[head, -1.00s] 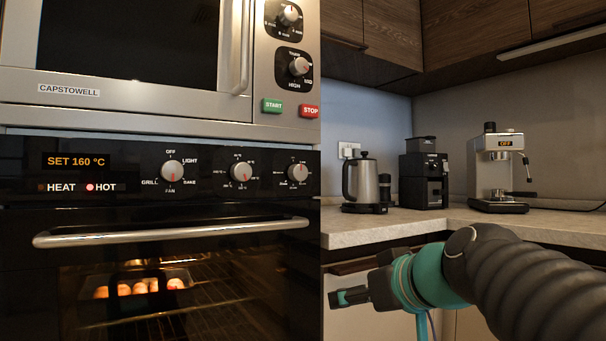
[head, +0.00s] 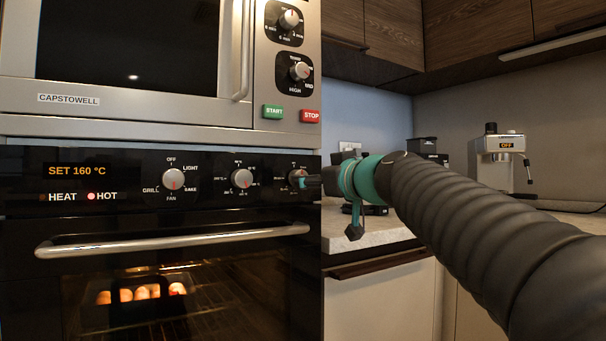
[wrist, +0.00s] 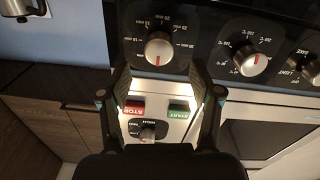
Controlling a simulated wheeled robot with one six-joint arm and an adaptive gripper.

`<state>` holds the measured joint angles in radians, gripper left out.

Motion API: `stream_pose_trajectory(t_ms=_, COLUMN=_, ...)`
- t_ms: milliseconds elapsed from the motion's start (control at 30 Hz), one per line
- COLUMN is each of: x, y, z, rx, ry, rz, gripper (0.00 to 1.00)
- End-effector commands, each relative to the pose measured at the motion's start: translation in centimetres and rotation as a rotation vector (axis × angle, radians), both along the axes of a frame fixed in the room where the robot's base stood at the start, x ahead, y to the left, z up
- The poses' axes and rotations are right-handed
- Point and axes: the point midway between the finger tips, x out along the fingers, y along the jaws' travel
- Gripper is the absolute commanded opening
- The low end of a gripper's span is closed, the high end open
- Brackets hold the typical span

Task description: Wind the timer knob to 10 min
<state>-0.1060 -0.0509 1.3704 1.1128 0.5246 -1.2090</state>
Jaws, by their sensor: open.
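The timer knob (head: 297,178) is the rightmost silver knob on the black oven panel, partly hidden by my gripper (head: 312,180) in the head view. In the wrist view, which is turned upside down, the timer knob (wrist: 158,47) is ringed by minute marks. Its red mark is at the picture's bottom, the panel's upper side. The label there is not readable. My gripper (wrist: 160,73) is open and empty, with one finger on each side below the knob in the wrist picture. I cannot tell whether either finger touches it.
The temperature knob (head: 241,178) and function knob (head: 173,179) sit left of the timer. The oven handle (head: 175,240) runs below. The microwave's START (head: 272,111) and STOP (head: 309,116) buttons are above. The counter (head: 375,232) is at right, with a coffee machine (head: 500,160).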

Motion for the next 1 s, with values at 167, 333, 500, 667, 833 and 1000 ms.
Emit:
stream_pose_trajectory(t_ms=167, x=2.6, y=1.8, z=0.1, rx=-0.001, ry=0.002, rz=0.002, gripper=0.64)
stream_pose_trajectory(t_ms=333, x=4.2, y=2.6, z=0.1, rx=-0.001, ry=0.001, rz=0.0, gripper=0.64)
stream_pose_trajectory(t_ms=500, x=4.8, y=3.1, z=0.0, rx=-0.001, ry=0.001, rz=0.0, gripper=0.64)
stream_pose_trajectory(t_ms=667, x=4.8, y=3.1, z=0.0, rx=-0.001, ry=0.0, rz=0.0, gripper=0.64)
stream_pose_trajectory(t_ms=833, x=4.8, y=3.1, z=0.0, rx=-0.001, ry=0.001, rz=0.0, gripper=0.47)
stream_pose_trajectory(t_ms=1000, x=4.8, y=3.1, z=0.0, rx=-0.001, ry=0.001, rz=0.0, gripper=0.04)
